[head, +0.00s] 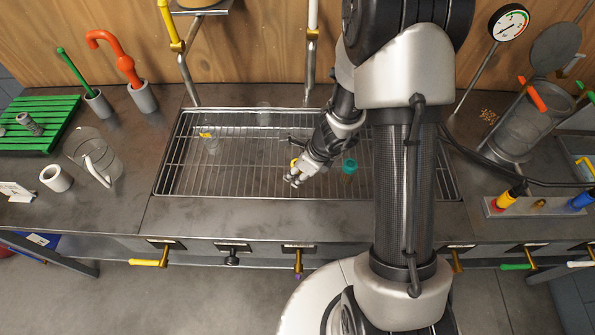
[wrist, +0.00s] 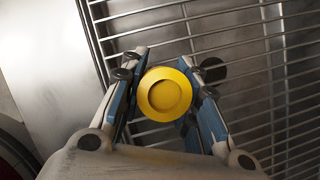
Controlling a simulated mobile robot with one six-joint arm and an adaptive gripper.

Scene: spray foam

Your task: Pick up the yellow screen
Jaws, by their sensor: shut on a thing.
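A round yellow piece with a recessed centre, which I take to be the yellow screen (wrist: 165,94), sits between the two fingers of my gripper (wrist: 166,82) in the wrist view. My gripper is shut on it, with a finger against each side. In the head view my gripper (head: 293,179) is over the metal grid rack (head: 250,185). Only a small bit of the yellow screen (head: 294,163) shows there beside the fingers. Its underside is hidden, and I cannot tell whether it touches the rack.
On the rack stand a teal-topped vessel (head: 349,167) just right of my gripper, a clear vessel with a yellow part (head: 209,141) at left, and a clear glass (head: 263,114) at the back. A glass jug (head: 92,156) stands left of the rack. The rack's front left is free.

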